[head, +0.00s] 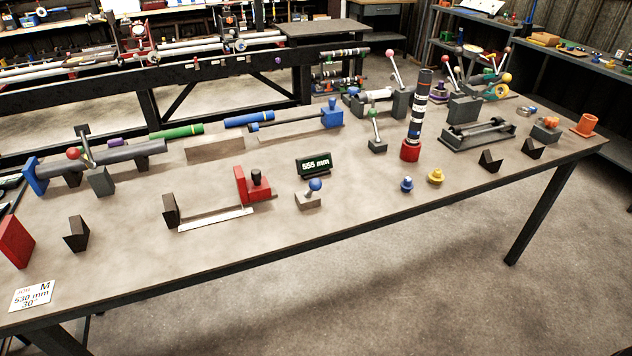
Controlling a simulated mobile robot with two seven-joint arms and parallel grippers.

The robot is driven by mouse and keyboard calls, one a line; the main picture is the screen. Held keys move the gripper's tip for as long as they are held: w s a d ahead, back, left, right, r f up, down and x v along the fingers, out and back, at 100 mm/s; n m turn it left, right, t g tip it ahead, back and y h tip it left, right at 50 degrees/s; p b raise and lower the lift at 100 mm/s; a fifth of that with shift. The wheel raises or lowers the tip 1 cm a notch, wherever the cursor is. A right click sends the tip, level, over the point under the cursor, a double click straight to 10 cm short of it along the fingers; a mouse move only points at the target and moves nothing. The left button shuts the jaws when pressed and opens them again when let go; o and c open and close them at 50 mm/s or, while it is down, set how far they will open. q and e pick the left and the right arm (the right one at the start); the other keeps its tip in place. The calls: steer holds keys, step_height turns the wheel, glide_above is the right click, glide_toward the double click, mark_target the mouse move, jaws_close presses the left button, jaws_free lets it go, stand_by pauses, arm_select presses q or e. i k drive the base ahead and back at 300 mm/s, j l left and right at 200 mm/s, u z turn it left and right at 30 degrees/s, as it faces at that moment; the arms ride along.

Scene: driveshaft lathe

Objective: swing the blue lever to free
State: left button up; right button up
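The blue lever is a short lever with a blue ball knob (315,184) on a small grey base block (308,199). Neither of my grippers is in view, and nothing touches the lever.
A red clamp block (253,186) on a pale rail is left of the lever. A blue knob (406,184) and yellow knob (435,176) lie right of it. A tall striped stack (415,115) stands behind them. The table front (330,222) is clear.

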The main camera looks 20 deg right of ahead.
mark_target(315, 184)
steer(key=j+z, duration=0.15)
steer(key=z, duration=0.25)
steer(key=j+z, duration=0.15)
steer(key=z, duration=0.25)
steer(key=k+l, duration=0.05)
